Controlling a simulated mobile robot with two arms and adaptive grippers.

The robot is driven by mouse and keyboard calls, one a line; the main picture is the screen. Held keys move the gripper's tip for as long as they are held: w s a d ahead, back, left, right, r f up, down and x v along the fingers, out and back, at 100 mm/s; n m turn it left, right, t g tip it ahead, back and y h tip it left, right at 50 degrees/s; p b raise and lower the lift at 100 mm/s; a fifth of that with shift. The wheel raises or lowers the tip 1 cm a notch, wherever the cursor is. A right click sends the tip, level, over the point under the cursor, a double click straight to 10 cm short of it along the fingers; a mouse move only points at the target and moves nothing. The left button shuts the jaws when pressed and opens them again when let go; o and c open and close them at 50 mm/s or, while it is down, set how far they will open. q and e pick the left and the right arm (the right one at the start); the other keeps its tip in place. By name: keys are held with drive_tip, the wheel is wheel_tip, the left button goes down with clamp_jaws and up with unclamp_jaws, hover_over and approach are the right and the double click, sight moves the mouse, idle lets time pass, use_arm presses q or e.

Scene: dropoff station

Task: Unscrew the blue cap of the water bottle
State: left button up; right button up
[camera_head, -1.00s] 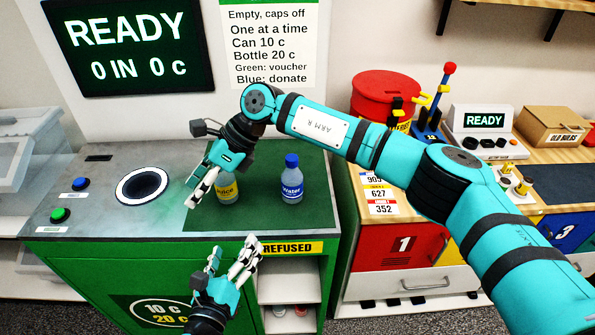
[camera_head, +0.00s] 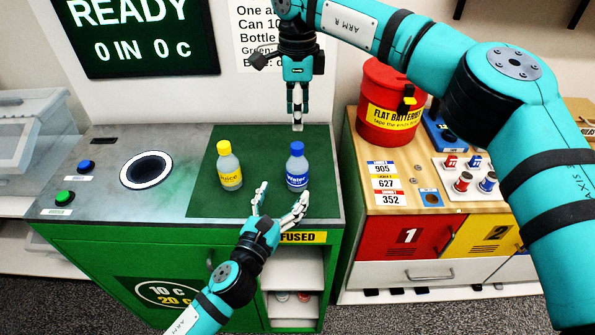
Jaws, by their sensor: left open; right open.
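The water bottle (camera_head: 298,172) stands upright on the dark green mat, with its blue cap (camera_head: 297,149) on top and a blue label. My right gripper (camera_head: 298,128) points straight down above the blue cap, apart from it; its fingers look close together from this side but are open. My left gripper (camera_head: 279,203) is open in front of the bottle's lower part, one finger to the left and one to the right. I cannot tell whether it touches the bottle.
A juice bottle (camera_head: 230,170) with a yellow cap stands left of the water bottle on the green mat (camera_head: 262,150). A round intake hole (camera_head: 146,170), a blue button (camera_head: 84,167) and a green button (camera_head: 65,198) are at the left. A red bin (camera_head: 389,110) stands right.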

sight(293, 178)
use_arm(q)
drive_tip(key=x, duration=0.8)
drive_tip(key=shift+w, duration=0.2)
clamp_jaws()
